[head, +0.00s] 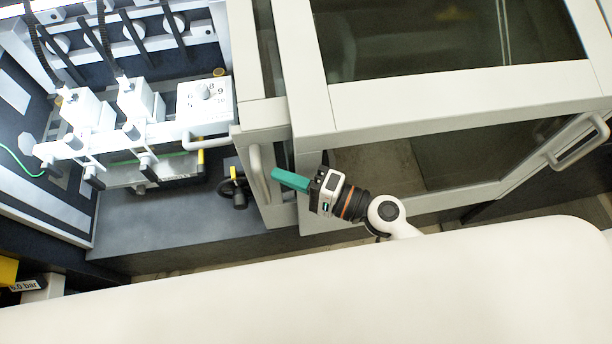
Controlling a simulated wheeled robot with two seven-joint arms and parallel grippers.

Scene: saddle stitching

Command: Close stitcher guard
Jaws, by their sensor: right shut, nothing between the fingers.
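The stitcher guard (264,118) is a pale framed panel seen at a steep angle, standing open to the right of the lit stitching heads (110,115). Its pale vertical handle (256,172) is near the lower end of the panel. My right gripper (275,174) has teal fingers, shut and empty, pointing left at the guard's lower part. The fingertips are just right of the handle; I cannot tell whether they touch the panel. My left gripper is not in view.
A large pale housing (460,92) with dark windows stands on the right, with another handle (578,142) at its far right. A black knob with yellow (236,187) sits left of the guard's handle. Dark floor plate (160,225) lies bare below the heads.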

